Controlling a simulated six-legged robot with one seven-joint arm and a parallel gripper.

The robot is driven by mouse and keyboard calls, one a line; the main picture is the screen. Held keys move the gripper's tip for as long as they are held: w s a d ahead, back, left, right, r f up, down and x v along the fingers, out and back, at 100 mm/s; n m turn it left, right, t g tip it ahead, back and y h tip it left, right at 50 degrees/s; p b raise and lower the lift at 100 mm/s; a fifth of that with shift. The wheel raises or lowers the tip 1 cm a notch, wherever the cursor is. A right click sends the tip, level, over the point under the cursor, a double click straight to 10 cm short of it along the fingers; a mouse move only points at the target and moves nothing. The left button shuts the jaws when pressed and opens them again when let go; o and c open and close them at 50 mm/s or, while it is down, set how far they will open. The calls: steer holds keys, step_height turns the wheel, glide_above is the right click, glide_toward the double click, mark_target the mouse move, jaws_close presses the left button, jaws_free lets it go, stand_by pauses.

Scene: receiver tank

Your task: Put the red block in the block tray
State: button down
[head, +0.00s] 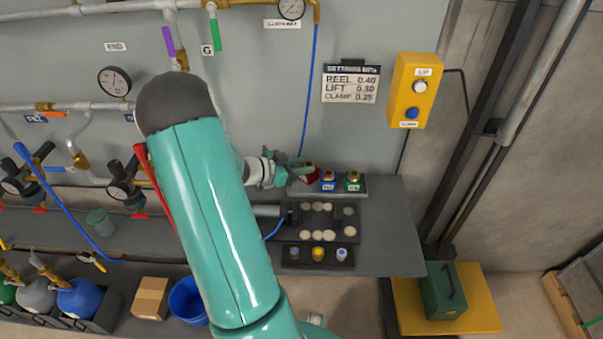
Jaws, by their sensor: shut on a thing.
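The red block (311,178) is at the left end of the grey block tray (340,194), by the wall at the back of the bench. My gripper (297,170) reaches in from the left and is shut on the red block. Whether the block rests on the tray or is held just above it, I cannot tell. A blue block (328,182) and a green block (353,183) stand in the tray to its right. My teal arm hides much of the middle of the view.
A dark tray (347,236) with pale discs lies in front of the block tray. A smaller dark rack (317,264) with several small coloured pieces is nearer. A yellow button box (414,90) and a settings sign (351,83) hang above. The bench's right end (397,240) is clear.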

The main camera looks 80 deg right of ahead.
steer(key=shift+f, duration=1.5)
steer(key=shift+f, duration=0.1)
steer(key=c, duration=1.1)
jaws_free()
steer(key=shift+w, duration=0.1)
steer(key=v, duration=1.1)
steer(key=shift+w+a+r, duration=0.25)
